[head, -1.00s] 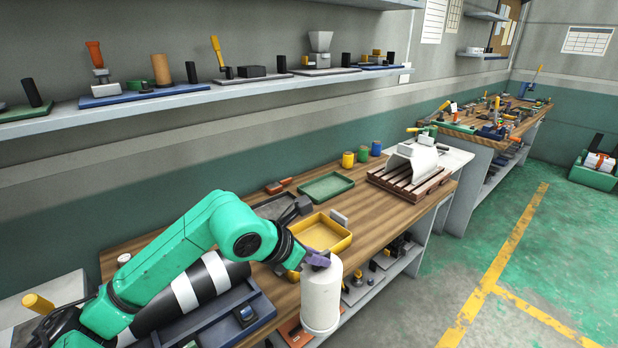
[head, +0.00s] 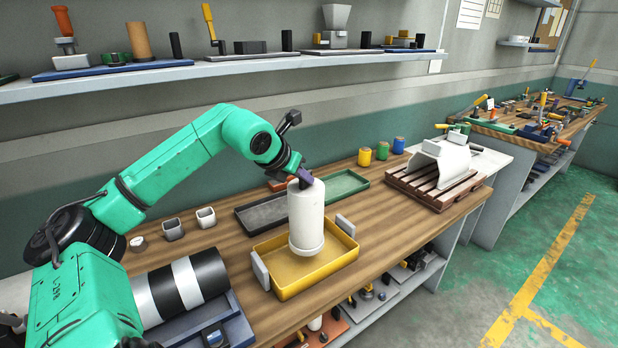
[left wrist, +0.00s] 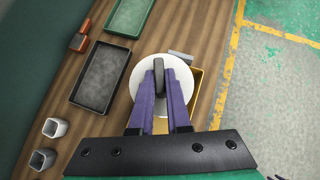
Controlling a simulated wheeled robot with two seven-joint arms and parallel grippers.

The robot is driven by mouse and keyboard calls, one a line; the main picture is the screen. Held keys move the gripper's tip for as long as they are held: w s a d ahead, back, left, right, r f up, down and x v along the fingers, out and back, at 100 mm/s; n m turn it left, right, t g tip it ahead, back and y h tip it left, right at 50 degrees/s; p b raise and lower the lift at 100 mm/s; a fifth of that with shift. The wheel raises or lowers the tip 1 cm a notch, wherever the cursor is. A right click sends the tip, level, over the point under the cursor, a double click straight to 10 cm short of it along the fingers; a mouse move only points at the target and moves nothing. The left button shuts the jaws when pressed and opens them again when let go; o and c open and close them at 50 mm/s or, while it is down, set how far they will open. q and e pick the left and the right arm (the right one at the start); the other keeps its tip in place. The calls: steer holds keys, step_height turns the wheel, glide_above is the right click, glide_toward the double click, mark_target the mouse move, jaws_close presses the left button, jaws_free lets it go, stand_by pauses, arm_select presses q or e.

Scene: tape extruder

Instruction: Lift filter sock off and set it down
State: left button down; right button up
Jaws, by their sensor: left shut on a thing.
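The filter sock (head: 307,215) is a white upright cylinder with a wider rim at its base. It is over the yellow tray (head: 270,285); I cannot tell whether its base touches the tray floor. My left gripper (head: 303,182) comes from above and is shut on the sock's top. In the left wrist view, the purple fingers (left wrist: 159,72) pinch a grey tab on the white top of the sock (left wrist: 140,76). The sock hides part of the tray. My right gripper is not in view.
A dark grey tray (head: 262,212) and a green tray (head: 346,184) lie behind the yellow tray. Small cups (head: 206,217) stand to the left. A black-and-white striped cylinder (head: 180,290) lies at front left. A slatted wooden rack (head: 420,190) stands to the right.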

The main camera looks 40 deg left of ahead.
mark_target(304, 195)
arm_select(q)
steer(key=shift+s+d+f+b, duration=0.15)
steer(key=shift+f+b, duration=0.25)
steer(key=shift+f, duration=0.2)
steer(key=shift+s+a+f+b, duration=0.1)
steer(key=shift+f+b, duration=0.25)
steer(key=shift+f, duration=0.2)
steer(key=f+b, duration=0.2)
steer(key=f, duration=0.1)
steer(key=shift+w+f, duration=0.15)
steer(key=shift+w, duration=0.2)
steer(key=shift+s+f, duration=0.1)
steer(key=shift+f, duration=0.1)
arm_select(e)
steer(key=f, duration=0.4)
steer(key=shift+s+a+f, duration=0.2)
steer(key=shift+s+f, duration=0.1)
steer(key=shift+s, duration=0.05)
arm_select(q)
steer(key=c, duration=0.8)
jaws_free()
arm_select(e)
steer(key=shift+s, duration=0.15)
